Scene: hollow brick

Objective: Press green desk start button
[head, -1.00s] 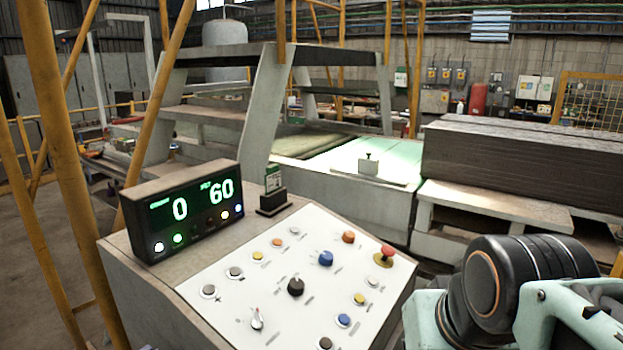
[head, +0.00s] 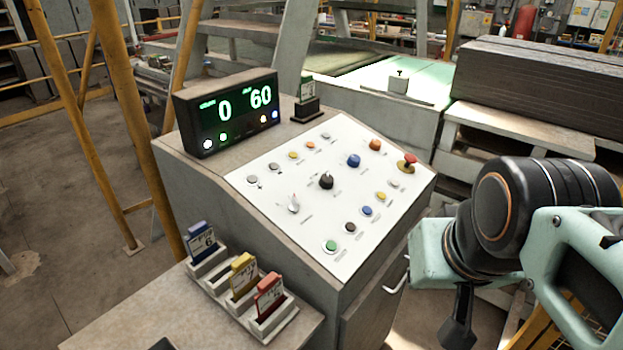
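My arm, teal with black joints, is at the right of the head view, right of the desk. A dark part (head: 458,318) hangs below the arm, apart from the panel and right of the button; it seems to be my gripper. Its fingers cannot be made out.
A display (head: 225,112) reading 0 and 60 stands at the desk's back left. Other buttons, knobs and a red mushroom button (head: 408,160) share the panel. Card holders with blue, yellow and red cards (head: 243,275) stand left of the panel. Yellow posts (head: 130,120) stand at left.

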